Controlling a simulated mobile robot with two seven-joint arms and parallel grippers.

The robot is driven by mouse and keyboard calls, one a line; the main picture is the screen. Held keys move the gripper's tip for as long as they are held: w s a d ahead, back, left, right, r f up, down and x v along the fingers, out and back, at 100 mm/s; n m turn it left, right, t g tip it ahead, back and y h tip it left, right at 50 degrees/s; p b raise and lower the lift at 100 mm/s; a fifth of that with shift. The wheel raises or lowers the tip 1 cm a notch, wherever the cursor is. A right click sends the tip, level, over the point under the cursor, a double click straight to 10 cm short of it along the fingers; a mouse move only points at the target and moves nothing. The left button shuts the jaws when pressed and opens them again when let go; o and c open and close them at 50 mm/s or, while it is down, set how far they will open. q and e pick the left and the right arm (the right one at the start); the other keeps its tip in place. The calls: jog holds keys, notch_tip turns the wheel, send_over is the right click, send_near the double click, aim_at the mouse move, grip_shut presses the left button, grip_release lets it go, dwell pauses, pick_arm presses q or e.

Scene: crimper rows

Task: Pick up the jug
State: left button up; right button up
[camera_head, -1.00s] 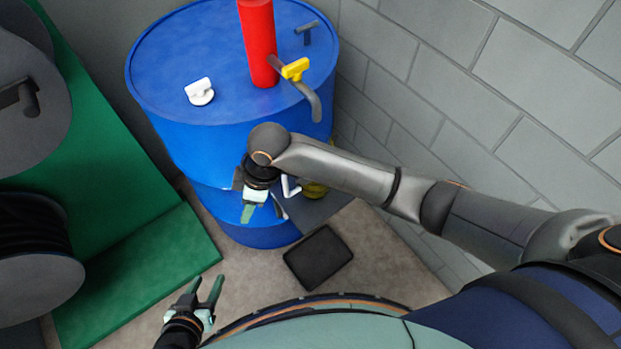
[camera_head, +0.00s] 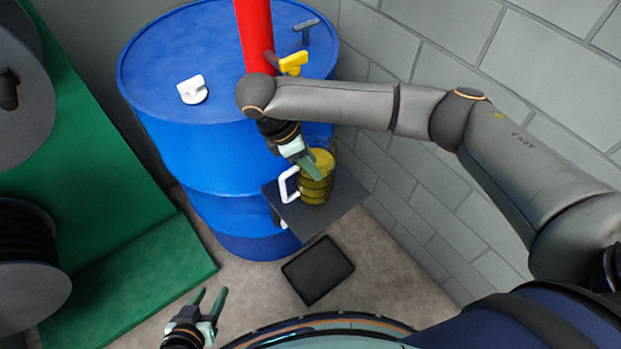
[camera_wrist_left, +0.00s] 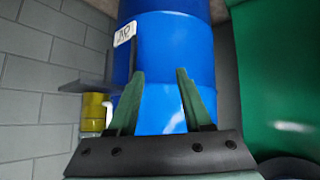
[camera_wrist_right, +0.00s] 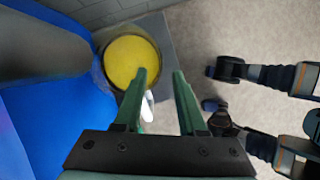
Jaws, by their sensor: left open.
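The jug (camera_head: 317,190) is a yellow-olive ribbed container with a white handle on its left, standing upright on a small dark shelf (camera_head: 345,200) beside the blue drum. My right gripper (camera_head: 312,168) is open at the handle side of the jug and partly covers it. In the right wrist view, the jug's round yellow top (camera_wrist_right: 130,58) lies left of the fingers, and its white handle (camera_wrist_right: 147,108) shows close to the left finger. Whether they touch I cannot tell. My left gripper (camera_head: 210,303) is open and empty, low and away from the jug. The left wrist view also shows the jug (camera_wrist_left: 93,112).
The blue drum (camera_head: 190,150) carries a red cylinder (camera_head: 254,35), a yellow-handled tap (camera_head: 292,63) and a white cap (camera_head: 192,88). A grey block wall (camera_head: 400,55) stands close on the right. A black tray (camera_head: 317,270) lies on the floor. Green boards and reels are left.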

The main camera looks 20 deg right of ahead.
aim_at(327, 184)
jog(key=shift+b+x, duration=0.5)
jog(key=shift+x, duration=2.6)
jog(key=shift+w+a, duration=0.1)
jog(key=shift+a, duration=0.05)
jog(key=shift+c, duration=0.3)
grip_shut()
